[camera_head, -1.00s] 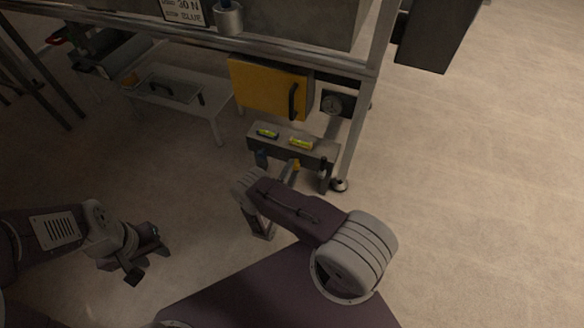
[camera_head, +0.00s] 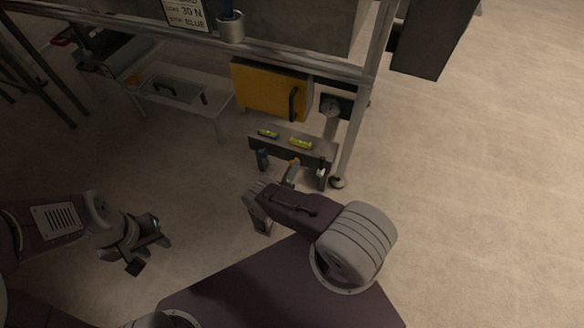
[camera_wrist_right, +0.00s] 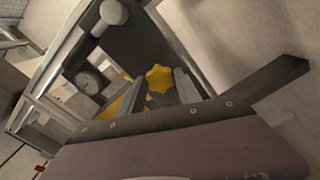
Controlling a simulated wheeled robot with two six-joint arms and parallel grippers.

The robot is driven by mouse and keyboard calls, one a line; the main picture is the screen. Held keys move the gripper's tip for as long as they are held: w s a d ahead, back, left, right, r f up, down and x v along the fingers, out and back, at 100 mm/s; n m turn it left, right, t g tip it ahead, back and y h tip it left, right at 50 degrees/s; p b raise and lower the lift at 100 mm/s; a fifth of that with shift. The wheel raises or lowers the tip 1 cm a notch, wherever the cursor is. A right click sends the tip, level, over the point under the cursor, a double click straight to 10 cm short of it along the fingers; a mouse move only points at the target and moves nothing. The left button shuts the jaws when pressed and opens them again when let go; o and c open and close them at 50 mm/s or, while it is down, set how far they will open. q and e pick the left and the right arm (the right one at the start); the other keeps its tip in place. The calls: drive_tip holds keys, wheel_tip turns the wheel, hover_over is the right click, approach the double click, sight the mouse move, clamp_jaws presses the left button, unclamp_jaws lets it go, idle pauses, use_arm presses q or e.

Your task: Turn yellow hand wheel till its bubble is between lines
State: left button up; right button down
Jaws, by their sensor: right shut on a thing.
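The yellow hand wheel (camera_wrist_right: 159,78) has a lobed rim and sits between the fingers of my right gripper (camera_wrist_right: 165,92) in the right wrist view. My right gripper is shut on it. In the head view, only a small yellow part of the wheel (camera_head: 294,162) shows below the grey bar, past my right arm. Two bubble vials lie on top of the bar: one with yellow ends (camera_head: 301,143) and one with blue ends (camera_head: 267,133). The bubbles are too small to place against their lines. My left gripper (camera_head: 148,255) is open and empty above the floor at the left.
A yellow cabinet door with a black handle (camera_head: 270,88) hangs above the bar (camera_head: 290,135). A gauge (camera_head: 331,107) is beside it. A table leg (camera_head: 356,135) stands right of the bar. A low white bench (camera_head: 218,110) stands to the left. The floor at the right is clear.

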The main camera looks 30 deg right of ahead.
use_arm(q)
drive_tip(key=shift+r, duration=0.3)
use_arm(e)
drive_tip(key=shift+m, duration=0.6)
drive_tip(key=c, duration=0.9)
unclamp_jaws()
drive_tip(key=shift+o, duration=0.2)
